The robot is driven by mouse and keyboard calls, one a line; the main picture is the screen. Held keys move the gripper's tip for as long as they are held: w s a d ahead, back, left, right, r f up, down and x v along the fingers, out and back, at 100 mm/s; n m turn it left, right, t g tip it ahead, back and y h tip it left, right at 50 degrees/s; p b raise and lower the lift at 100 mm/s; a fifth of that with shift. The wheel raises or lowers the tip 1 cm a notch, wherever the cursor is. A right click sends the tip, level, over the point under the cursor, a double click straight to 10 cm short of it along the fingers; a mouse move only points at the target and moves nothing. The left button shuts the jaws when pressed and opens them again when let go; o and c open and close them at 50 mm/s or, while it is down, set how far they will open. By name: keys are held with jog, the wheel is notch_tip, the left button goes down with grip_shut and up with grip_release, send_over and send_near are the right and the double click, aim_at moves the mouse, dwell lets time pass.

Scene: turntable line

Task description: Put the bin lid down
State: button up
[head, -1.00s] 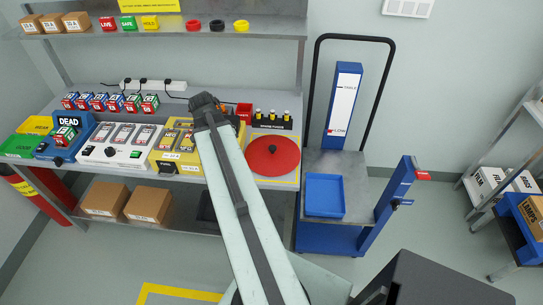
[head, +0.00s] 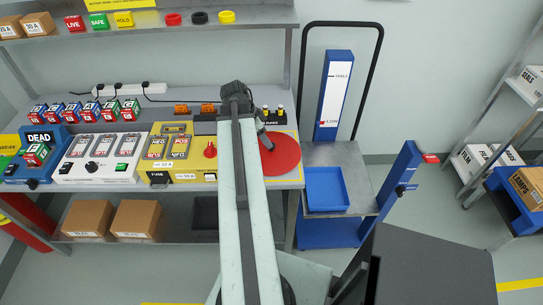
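The bin lid (head: 284,157) is a round red disc at the right end of the bench. It appears to lie flat on the bench top, though a small gap under it would be hard to see. My arm covers its left part. My gripper (head: 267,143) is the small dark end beyond the arm's elbow, over the lid's upper left, close to where its dark knob would be. The fingers are too small to tell whether they are open or shut, or whether they touch the knob.
A yellow unit (head: 185,153) stands left of the lid, with a red cone-shaped knob (head: 210,149). A blue tray (head: 326,189) sits on the trolley (head: 349,160) to the right. An upper shelf (head: 140,30) spans the back.

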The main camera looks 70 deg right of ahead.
aim_at(271, 150)
jog(key=b+x, duration=0.4)
jog(key=x, duration=0.1)
jog(key=shift+s+f+b, duration=0.1)
jog(key=shift+s+b, duration=0.15)
jog(key=shift+b, duration=0.05)
grip_shut()
dwell(1.0)
